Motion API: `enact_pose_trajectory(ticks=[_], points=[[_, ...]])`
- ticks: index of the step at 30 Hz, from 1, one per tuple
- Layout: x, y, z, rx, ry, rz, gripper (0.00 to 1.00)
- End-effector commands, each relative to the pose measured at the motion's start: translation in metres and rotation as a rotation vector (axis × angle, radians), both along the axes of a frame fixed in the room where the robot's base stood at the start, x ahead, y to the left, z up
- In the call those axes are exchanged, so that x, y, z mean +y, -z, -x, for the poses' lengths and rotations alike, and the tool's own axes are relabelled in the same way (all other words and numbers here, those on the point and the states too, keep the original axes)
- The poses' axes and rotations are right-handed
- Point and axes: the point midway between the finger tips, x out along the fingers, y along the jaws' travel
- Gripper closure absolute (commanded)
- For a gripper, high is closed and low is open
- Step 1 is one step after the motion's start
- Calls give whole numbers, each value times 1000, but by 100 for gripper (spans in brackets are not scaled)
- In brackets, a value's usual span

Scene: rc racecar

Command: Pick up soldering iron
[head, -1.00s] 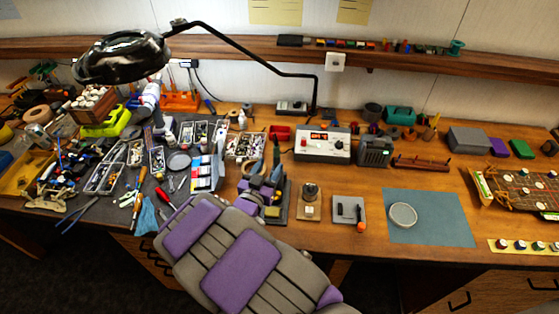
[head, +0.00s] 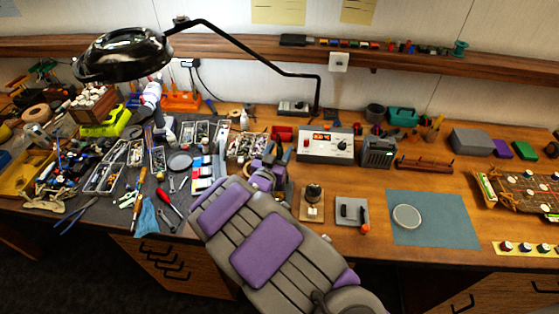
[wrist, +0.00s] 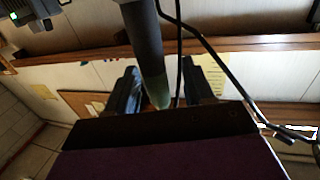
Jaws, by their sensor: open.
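In the wrist view, my gripper (wrist: 162,88) is open, with one dark finger on each side of a dark rod with a pale green end (wrist: 150,60), which looks like the soldering iron. The rod lies between the fingers in the picture; I cannot tell whether they touch it. In the head view, my gripper (head: 272,168) is at the end of my grey and purple arm, left of and in front of the box with a red display (head: 325,145). My gripper and arm partly hide the iron and its stand there.
Trays and loose tools crowd the left. A wooden block with a knob (head: 311,203) and a grey plate (head: 350,212) stand right of my arm. The blue mat (head: 440,222) has free room.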

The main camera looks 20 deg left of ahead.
Motion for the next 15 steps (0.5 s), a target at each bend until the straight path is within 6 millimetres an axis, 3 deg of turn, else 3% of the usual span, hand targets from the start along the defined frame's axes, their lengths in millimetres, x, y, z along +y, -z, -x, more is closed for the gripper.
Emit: enact_pose_trajectory(ticks=[5, 15], points=[[-2, -1, 0, 0, 0, -1, 48], [-6, -2, 0, 1, 1, -4, 79]])
